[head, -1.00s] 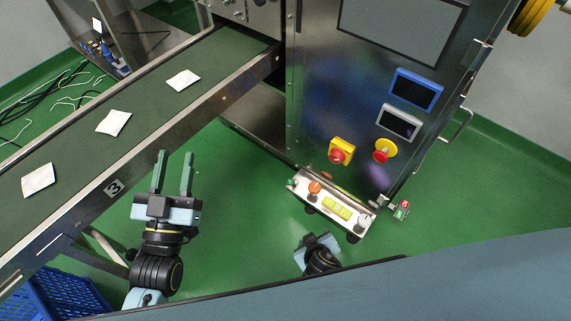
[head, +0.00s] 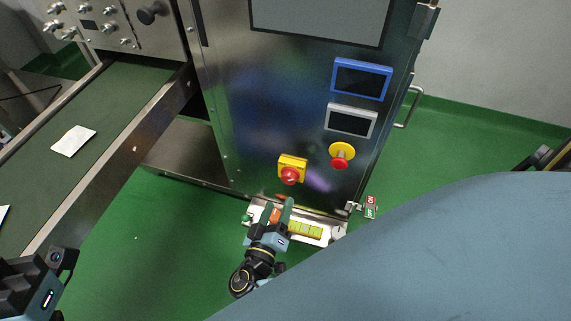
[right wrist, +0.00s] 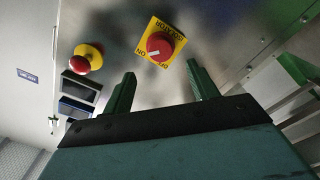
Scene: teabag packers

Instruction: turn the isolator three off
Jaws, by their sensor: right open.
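The isolator is a red rotary knob on a square yellow plate (head: 292,168) on the steel cabinet front. In the right wrist view, the isolator (right wrist: 160,44) shows lettering, and the knob's white mark lies on the side of the word ON. My right gripper (head: 277,204) is open and empty, below the isolator and in front of the white control box. In the right wrist view, its green fingers (right wrist: 162,88) are spread, with the knob beyond them, apart. Part of my left arm end (head: 45,280) shows at lower left; its fingers cannot be made out.
A red emergency button on yellow (head: 342,154) sits right of the isolator, below two small screens (head: 361,79). The white control box (head: 310,231) stands under the cabinet. A conveyor (head: 120,88) with a white teabag (head: 73,140) runs at left. Green floor is clear between.

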